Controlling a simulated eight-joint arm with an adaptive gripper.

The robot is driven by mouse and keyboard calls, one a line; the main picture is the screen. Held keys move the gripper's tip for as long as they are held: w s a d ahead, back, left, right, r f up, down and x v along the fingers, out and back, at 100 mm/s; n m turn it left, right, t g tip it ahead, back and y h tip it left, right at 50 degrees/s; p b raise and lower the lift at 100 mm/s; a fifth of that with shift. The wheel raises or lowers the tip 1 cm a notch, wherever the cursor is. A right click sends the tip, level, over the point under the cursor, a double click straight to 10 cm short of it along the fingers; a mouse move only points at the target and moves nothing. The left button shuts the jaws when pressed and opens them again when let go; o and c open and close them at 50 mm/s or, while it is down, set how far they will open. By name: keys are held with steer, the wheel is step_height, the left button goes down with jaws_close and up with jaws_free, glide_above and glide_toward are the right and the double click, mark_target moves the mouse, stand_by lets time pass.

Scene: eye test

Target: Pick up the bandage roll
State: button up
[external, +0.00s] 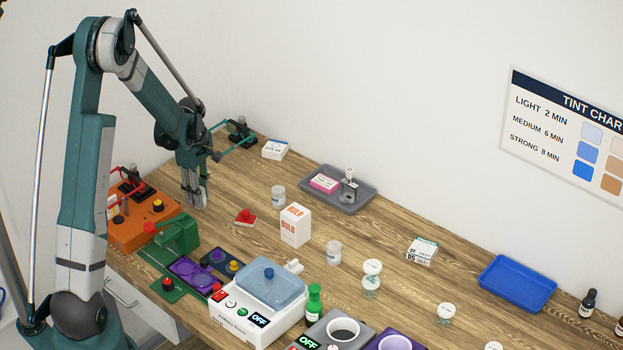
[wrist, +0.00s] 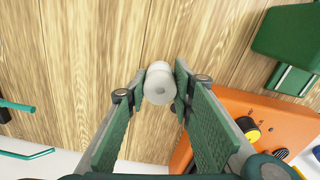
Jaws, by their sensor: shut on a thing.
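The bandage roll (wrist: 158,88) is a small white cylinder, seen end-on in the wrist view with a small dark hole at its centre. It sits between the two green fingertips of my gripper (wrist: 160,80), which touch it from both sides. My gripper is shut on it. In the external view my gripper (external: 195,198) points down low over the left part of the wooden table, and the roll is hard to make out there. I cannot tell whether the roll still touches the table.
An orange device (external: 128,235) stands close to the left, with a green press (external: 180,235) in front. A red-knobbed piece (external: 245,217), a white jar (external: 278,195) and a bulb box (external: 295,226) lie to the right. A grey tray (external: 368,190) is farther back.

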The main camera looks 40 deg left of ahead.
steer(key=shift+r, duration=0.15)
steer(key=shift+r, duration=4.85)
steer(key=w+d+r+p, duration=0.1)
steer(key=w+d+r, duration=0.1)
steer(key=d, duration=0.8)
steer(key=w+d+r, duration=0.3)
steer(key=d+r, duration=0.2)
steer(key=d, duration=0.6)
steer(key=w+d+r+p, duration=0.1)
steer(key=w+d+r, duration=0.2)
steer(key=d, duration=0.8)
steer(key=shift+r+n+p, duration=0.3)
steer(key=shift+r+p, duration=0.05)
steer(key=shift+r, duration=0.05)
steer(key=shift+f, duration=2.9)
